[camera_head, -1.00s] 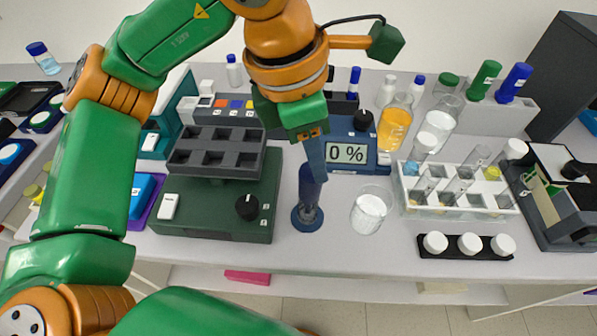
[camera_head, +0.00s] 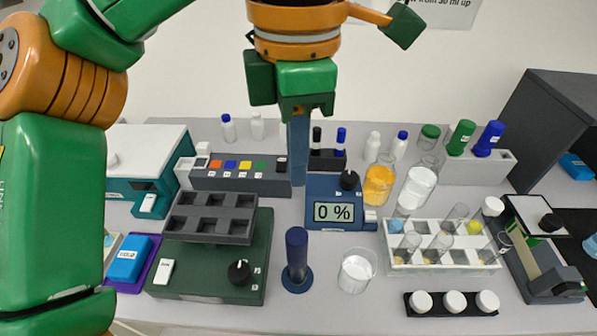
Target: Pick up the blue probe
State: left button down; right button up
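The blue probe (camera_head: 299,150) is a long, slim blue rod. It hangs upright from my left gripper (camera_head: 304,103), whose green fingers are shut on its upper end. Its lower tip is clear of the dark blue stand (camera_head: 297,258), a round post on a round foot, and shows above it in the picture. The top of the probe is hidden between the fingers. My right gripper is not in view.
A blue meter (camera_head: 336,200) reading "0 %" stands right of the stand. A clear beaker (camera_head: 357,270) of white content is close by. A dark green shaker with a grey block (camera_head: 209,216) stands left. A white tube rack (camera_head: 443,258) is at the right.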

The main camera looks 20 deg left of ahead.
pick_arm(q)
jog(key=shift+w+a, duration=0.2)
jog(key=shift+w, duration=0.05)
jog(key=c, duration=0.7)
grip_release()
jog(key=shift+s, duration=0.25)
jog(key=o, duration=0.4)
jog(key=shift+w, duration=0.1)
